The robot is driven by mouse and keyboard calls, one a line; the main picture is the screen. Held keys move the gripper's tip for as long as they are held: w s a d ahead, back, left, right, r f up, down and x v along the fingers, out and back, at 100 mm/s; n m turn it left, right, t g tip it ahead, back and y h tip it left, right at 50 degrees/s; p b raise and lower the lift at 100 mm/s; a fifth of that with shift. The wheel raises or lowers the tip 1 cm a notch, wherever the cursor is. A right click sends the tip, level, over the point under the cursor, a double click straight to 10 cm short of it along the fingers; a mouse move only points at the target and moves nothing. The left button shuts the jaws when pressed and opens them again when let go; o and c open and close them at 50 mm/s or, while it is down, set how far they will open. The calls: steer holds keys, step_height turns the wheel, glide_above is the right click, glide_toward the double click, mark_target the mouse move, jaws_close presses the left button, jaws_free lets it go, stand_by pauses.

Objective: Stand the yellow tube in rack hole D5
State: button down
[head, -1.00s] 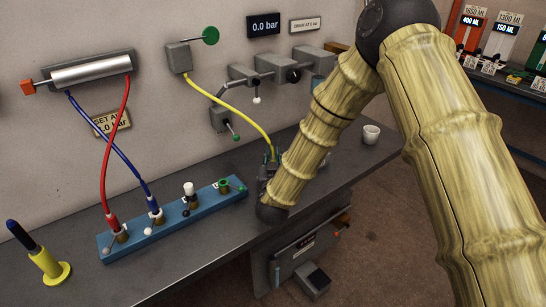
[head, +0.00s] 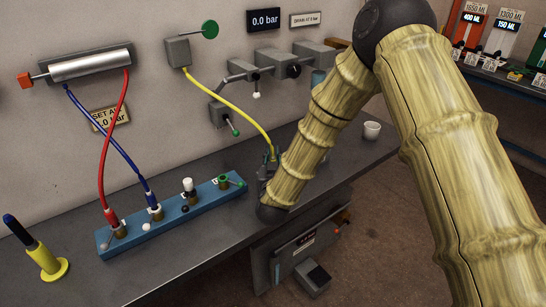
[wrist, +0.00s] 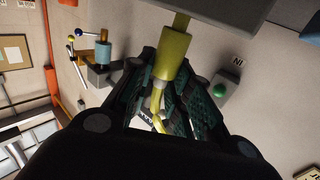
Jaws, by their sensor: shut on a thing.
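A yellow hose (head: 225,101) hangs from a grey wall box (head: 178,51) down to my gripper (head: 268,166), which is over the bench right of the blue block. In the wrist view, my gripper (wrist: 160,100) is shut around the yellow hose (wrist: 173,52), whose thick yellow end sleeve shows between the dark fingers. The very tip of the hose is hard to make out. No rack with a hole marked D5 can be made out in either view.
A blue block (head: 172,216) with several fittings holds the red hose (head: 107,150) and blue hose (head: 105,135). A yellow stand (head: 46,262) with a dark blue handle is at left. A white cup (head: 372,130) stands at the bench's right. Valves (head: 268,65) line the wall.

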steer(key=shift+f+b, duration=0.3)
steer(key=shift+f, duration=0.2)
steer(key=c, duration=1.2)
jaws_free()
steer(key=shift+c, duration=0.2)
steer(key=shift+s, duration=0.1)
steer(key=s, duration=1.2)
steer(key=shift+a, duration=0.15)
